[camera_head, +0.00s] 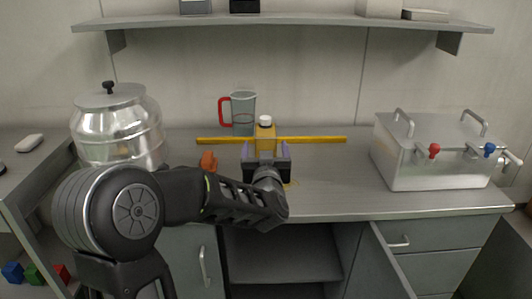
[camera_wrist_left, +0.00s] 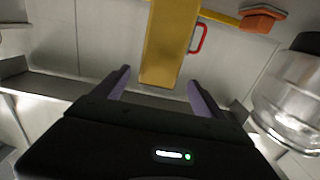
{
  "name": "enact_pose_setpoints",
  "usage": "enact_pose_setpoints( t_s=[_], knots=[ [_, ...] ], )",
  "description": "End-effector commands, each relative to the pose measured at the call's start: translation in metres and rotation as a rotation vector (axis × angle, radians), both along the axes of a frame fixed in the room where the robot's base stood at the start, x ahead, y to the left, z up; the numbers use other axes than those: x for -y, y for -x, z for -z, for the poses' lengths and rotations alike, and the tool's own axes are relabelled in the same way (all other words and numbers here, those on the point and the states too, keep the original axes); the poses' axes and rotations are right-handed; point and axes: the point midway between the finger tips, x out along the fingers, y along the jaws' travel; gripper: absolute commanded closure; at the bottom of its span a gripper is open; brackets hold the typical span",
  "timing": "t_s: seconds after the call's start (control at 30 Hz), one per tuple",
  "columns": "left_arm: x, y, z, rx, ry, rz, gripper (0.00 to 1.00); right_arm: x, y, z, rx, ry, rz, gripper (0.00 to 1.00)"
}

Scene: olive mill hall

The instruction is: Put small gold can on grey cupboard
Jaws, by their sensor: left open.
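A yellow-gold container with a white cap (camera_head: 265,131) stands upright on the counter. I take it for the small gold can; the gripper hides its lower part. In the left wrist view a plain gold body (camera_wrist_left: 167,45) shows ahead, between the directions of the fingers, with no cap visible. My left gripper (camera_head: 266,150) is open at the container in the head view; contact cannot be told. Its fingers also show in the wrist view (camera_wrist_left: 160,92), apart with nothing gripped. The grey cupboard (camera_head: 345,205) has a flat top and an open front below. My right gripper is not in view.
A steel drum (camera_head: 118,130) stands left and a steel box with taps (camera_head: 430,155) right. An orange object (camera_head: 208,161) is near my arm. The counter right of the gripper is clear.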

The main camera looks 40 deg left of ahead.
Motion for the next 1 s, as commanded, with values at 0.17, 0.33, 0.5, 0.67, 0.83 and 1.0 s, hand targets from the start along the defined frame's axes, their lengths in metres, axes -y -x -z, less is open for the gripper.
enact_pose_setpoints(
  t_s=[0.17, 0.33, 0.5, 0.67, 0.83, 1.0],
  knots=[
    [0.001, 0.0, 0.0, 0.0, 0.0, 0.001, 0.18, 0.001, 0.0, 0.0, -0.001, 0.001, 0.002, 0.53],
    [-0.001, -0.003, 0.0, -0.001, 0.001, 0.001, 0.18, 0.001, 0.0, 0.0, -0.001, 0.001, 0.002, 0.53],
    [-0.012, -0.017, 0.0, -0.001, -0.001, 0.002, 0.18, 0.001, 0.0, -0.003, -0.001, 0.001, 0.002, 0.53],
    [-0.015, -0.021, 0.0, -0.001, 0.0, 0.002, 0.18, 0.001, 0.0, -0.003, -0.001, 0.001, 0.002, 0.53],
    [-0.015, -0.021, 0.0, -0.001, 0.0, 0.002, 0.18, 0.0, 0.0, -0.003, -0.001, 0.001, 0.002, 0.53],
    [-0.021, -0.029, -0.001, -0.001, 0.0, 0.001, 0.18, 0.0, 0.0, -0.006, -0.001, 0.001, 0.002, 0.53]
  ],
)
